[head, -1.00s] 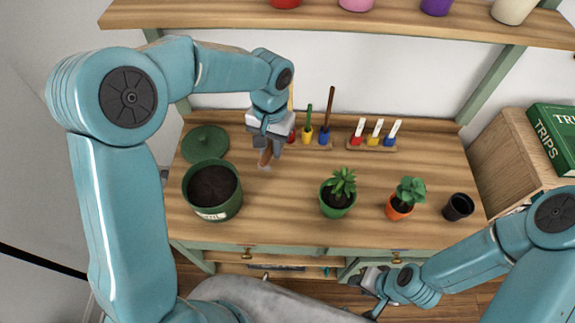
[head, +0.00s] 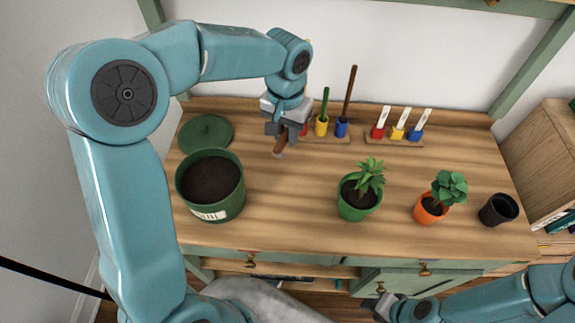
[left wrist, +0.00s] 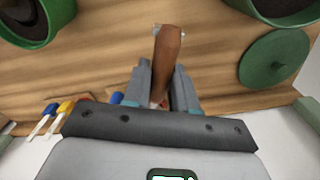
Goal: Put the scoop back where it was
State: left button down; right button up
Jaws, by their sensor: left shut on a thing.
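My left gripper (head: 286,130) is shut on the scoop (head: 280,147). The scoop's brown part points down and toward the front, with a pale tip. In the left wrist view the scoop (left wrist: 167,50) sticks out between the two fingers (left wrist: 160,90). Just right of the gripper is a wooden rack (head: 333,140) with a red holder (head: 304,129), partly hidden by the gripper, a yellow holder (head: 321,126) with a green-handled tool and a blue holder (head: 341,127) with a brown-handled tool. My right gripper (head: 382,302) is low at the front; its jaws are unclear.
A green pot of soil (head: 212,211) and its green lid (head: 206,132) are on the left. A second rack (head: 393,140) holds colored labels. A green potted plant (head: 359,205), an orange potted plant (head: 429,212) and a black pot (head: 498,210) stand to the right. The front middle is clear.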

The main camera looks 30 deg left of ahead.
aim_at(287, 172)
pick_arm(q)
notch_tip(287, 172, down, 13)
jog(key=shift+w+r+b, duration=0.1)
jog(key=shift+r+b, duration=0.05)
jog(key=shift+b, duration=0.15)
jog(key=shift+d, duration=0.1)
jog(key=shift+f, duration=0.2)
jog(key=c, duration=0.9)
grip_release()
jog(key=shift+r, duration=0.15)
